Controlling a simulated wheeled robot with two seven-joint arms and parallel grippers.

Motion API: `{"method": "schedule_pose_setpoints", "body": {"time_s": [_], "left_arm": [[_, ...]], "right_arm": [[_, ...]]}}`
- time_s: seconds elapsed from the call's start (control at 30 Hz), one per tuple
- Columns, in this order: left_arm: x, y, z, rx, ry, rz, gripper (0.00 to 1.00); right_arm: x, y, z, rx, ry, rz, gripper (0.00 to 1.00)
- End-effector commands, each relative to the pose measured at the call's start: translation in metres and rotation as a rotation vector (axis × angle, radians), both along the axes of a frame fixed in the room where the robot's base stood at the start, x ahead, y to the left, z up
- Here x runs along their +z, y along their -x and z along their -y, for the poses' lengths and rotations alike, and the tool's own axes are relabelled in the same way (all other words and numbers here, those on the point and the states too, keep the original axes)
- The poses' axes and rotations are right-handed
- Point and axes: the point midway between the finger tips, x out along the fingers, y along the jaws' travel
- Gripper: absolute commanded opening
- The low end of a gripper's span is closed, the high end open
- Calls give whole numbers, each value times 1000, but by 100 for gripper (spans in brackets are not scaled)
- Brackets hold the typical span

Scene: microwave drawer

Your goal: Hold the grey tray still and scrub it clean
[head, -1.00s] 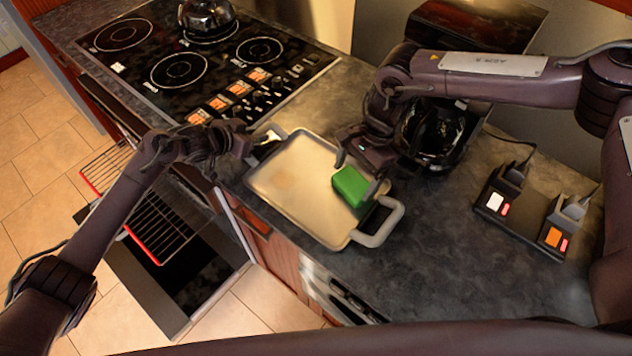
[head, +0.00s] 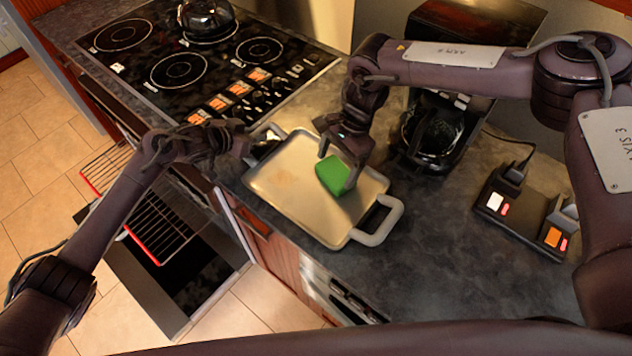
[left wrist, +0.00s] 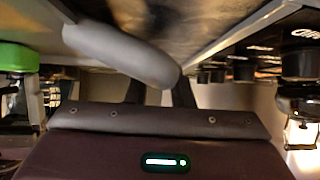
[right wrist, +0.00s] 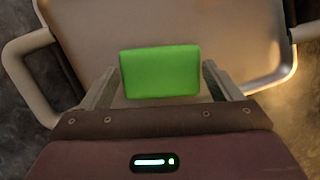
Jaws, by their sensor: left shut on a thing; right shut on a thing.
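The grey tray (head: 290,205) lies on the dark counter with a loop handle at each end; a brownish stain shows on its face. My left gripper (head: 250,145) is shut on the tray's far-left handle, which also shows in the left wrist view (left wrist: 120,52). My right gripper (head: 342,165) is shut on a green sponge (head: 333,174) over the middle right of the tray. In the right wrist view the sponge (right wrist: 160,72) sits between the two fingers (right wrist: 160,90). I cannot tell whether the sponge touches the tray.
A stovetop (head: 200,60) with a glass-like kettle (head: 208,20) is at the upper left. An open oven rack (head: 160,215) is below the counter's left edge.

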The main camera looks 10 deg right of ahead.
Motion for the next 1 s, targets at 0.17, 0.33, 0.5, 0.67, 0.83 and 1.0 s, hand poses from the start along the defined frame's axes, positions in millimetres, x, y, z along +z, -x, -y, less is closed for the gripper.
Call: {"method": "schedule_pose_setpoints", "body": {"time_s": [0.17,0.33,0.5,0.67,0.83,1.0], "left_arm": [[0,2,3,-8,2,-1,0],[0,2,4,-10,3,0,0],[0,2,4,-10,3,0,0],[0,2,3,-8,3,0,0],[0,1,3,-7,3,0,0],[0,1,3,-7,3,0,0]], "right_arm": [[-1,-5,-7,4,-3,5,31],[-1,-13,-15,4,-3,5,31],[0,-18,-20,2,-2,4,31],[0,-20,-23,3,-2,2,31],[-2,-28,-30,2,-1,2,31],[-3,-35,-38,4,-2,4,31]]}}
